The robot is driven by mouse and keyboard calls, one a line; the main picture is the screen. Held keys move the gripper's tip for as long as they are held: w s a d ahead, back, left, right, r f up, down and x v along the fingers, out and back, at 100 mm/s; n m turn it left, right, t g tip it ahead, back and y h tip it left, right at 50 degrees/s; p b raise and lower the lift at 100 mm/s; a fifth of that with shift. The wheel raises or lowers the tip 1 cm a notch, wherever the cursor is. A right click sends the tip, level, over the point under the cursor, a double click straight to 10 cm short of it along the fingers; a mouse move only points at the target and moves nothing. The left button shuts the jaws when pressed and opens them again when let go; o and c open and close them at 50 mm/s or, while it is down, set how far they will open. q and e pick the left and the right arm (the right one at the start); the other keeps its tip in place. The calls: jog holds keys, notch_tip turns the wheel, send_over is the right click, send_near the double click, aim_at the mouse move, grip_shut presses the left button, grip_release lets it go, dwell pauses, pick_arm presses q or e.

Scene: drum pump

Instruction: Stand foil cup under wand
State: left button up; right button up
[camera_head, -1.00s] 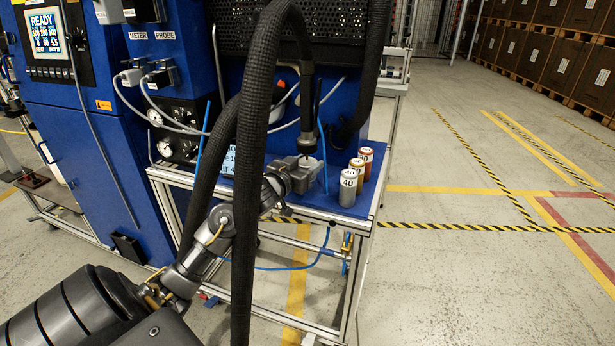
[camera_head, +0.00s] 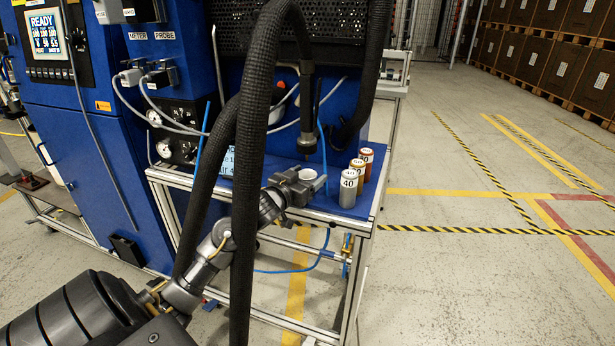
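The wand (camera_head: 307,138) hangs upright on the end of a thick black hose, above the blue bench top. The foil cup (camera_head: 308,174) shows as a small pale round rim between the fingers of my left gripper (camera_head: 301,185). The gripper appears shut on the cup, and its fingers hide most of the cup's side. The cup looks upright and lies below the wand tip, with a visible gap between them. I cannot tell whether the cup's base touches the bench. My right gripper is not in view.
Thick black hoses (camera_head: 249,170) hang in front of my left arm. A thin blue tube (camera_head: 323,160) stands beside the wand.

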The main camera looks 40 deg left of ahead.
pick_arm(q)
jog(key=shift+r, duration=0.2)
jog(key=s+d+p, duration=0.1)
jog(key=s, duration=1.1)
jog(key=s+d+f+g, duration=0.2)
jog(key=f, duration=0.7)
jog(key=s+d+f+g, duration=0.1)
jog(key=s+f+g, duration=0.15)
jog(key=f, duration=0.65)
jog(key=s+d+f+g, duration=0.1)
jog(key=d+f+g, duration=0.15)
jog(key=f, duration=0.55)
jog(key=s+d+f+m+g+h, duration=0.1)
jog(key=s+d+f+g, duration=0.3)
jog(key=s+d+f, duration=0.3)
jog(key=s+d+f+m+g+h, duration=0.1)
jog(key=s+d+f+m+g, duration=0.1)
jog(key=s+d+f, duration=0.6)
notch_tip(320, 180, down, 5)
jog(key=shift+s+r+g, duration=0.1)
jog(key=shift+s+g, duration=0.8)
jog(key=shift+s, duration=0.2)
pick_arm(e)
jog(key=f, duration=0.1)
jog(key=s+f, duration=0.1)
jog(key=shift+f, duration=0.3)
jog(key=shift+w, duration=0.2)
